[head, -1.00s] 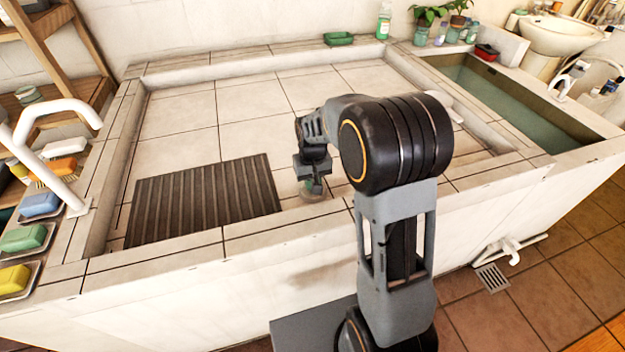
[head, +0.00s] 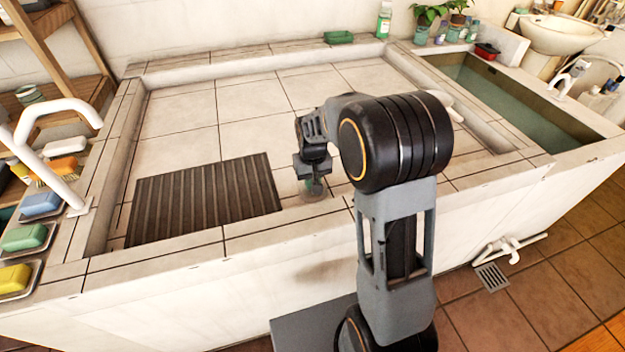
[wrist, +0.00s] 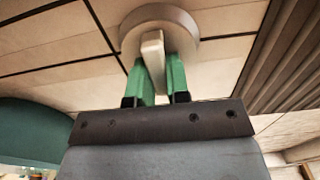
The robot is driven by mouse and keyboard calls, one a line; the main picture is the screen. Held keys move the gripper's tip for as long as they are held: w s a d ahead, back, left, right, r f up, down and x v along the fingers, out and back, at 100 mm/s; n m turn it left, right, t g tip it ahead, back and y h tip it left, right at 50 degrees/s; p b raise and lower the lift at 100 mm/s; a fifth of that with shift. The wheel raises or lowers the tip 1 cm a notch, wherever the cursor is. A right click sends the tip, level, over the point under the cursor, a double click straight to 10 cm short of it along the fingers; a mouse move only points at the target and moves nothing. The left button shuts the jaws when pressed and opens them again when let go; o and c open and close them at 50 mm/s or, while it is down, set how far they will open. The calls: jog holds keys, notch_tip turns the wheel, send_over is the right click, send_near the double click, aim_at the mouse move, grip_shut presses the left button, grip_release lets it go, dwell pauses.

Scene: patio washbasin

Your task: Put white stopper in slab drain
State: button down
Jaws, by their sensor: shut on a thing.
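My gripper (wrist: 160,82) has green fingers closed on the upright tab of the white stopper (wrist: 152,55) in the wrist view. A pale round shape with a greyish rim surrounds the foot of the tab. I cannot tell how much of it is stopper and how much is drain rim. In the head view, my gripper (head: 312,186) points down just above the slab (head: 185,105), right of the ribbed mat. A small greyish round patch shows below it, largely hidden by the fingers. Whether the stopper sits in the drain cannot be told.
A dark ribbed mat (head: 205,198) lies left of my gripper. The slab's raised front rim (head: 280,222) runs close by. A white tap (head: 45,140) and several soap dishes stand at the left. A water-filled basin (head: 510,95) is at the right. The slab's back is clear.

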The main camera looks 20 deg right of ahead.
jog(key=shift+f, duration=0.6)
dwell(0.6)
jog(key=c, duration=1.4)
grip_release()
jog(key=shift+r, duration=0.1)
notch_tip(320, 180, up, 11)
jog(key=p, duration=0.8)
